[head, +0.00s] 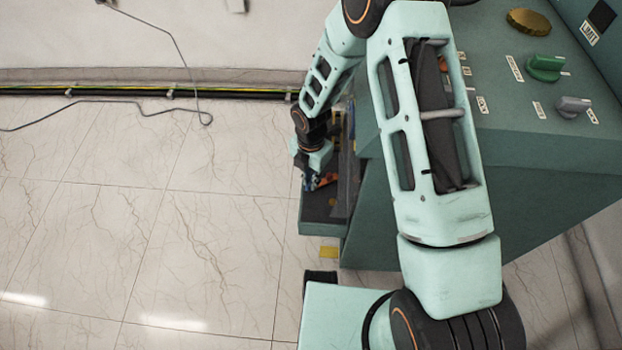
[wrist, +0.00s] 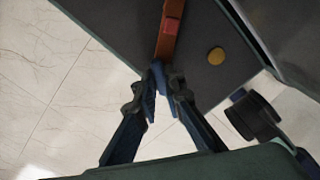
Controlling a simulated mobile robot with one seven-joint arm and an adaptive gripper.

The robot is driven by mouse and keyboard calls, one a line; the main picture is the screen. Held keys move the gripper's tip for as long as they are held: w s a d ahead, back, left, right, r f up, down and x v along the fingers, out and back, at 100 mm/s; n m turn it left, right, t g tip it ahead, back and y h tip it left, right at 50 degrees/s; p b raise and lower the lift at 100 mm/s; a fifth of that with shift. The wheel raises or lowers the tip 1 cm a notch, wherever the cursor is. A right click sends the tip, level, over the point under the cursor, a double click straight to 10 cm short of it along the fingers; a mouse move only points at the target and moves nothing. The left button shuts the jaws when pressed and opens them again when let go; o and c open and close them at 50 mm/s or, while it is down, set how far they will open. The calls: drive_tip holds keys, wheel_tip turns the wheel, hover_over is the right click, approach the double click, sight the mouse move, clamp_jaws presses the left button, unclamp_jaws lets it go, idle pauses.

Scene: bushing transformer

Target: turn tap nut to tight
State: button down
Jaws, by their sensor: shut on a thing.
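My gripper (wrist: 164,80) shows in the wrist view with its two dark blue fingers drawn together at the near end of an orange-brown bar (wrist: 165,38). The bar carries a red block (wrist: 173,24). The fingertips hide the bar's end, and I cannot tell whether this part is the tap nut. In the head view my gripper (head: 308,182) is small, beside the orange part (head: 327,180) over a dark ledge (head: 318,214) at the cabinet's left side. My own arm hides part of that area.
A round yellow-brown knob (wrist: 216,56) sits on the dark ledge, right of the bar. The green cabinet (head: 440,215) has a green knob (head: 545,67), a grey knob (head: 573,106) and a bronze cap (head: 528,21) on top.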

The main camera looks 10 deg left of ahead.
drive_tip(key=m, duration=0.4)
drive_tip(key=shift+b, duration=0.3)
drive_tip(key=m, duration=0.3)
drive_tip(key=shift+m+b, duration=0.35)
drive_tip(key=shift+m, duration=0.05)
drive_tip(key=m, duration=0.3)
drive_tip(key=shift+m+b, duration=0.3)
drive_tip(key=m, duration=0.3)
drive_tip(key=shift+m+b, duration=0.3)
drive_tip(key=m, duration=0.3)
drive_tip(key=shift+m, duration=0.4)
drive_tip(key=m, duration=0.3)
drive_tip(key=shift+m+b, duration=0.3)
drive_tip(key=shift+b, duration=0.05)
drive_tip(key=m, duration=0.3)
drive_tip(key=shift+m, duration=2.1)
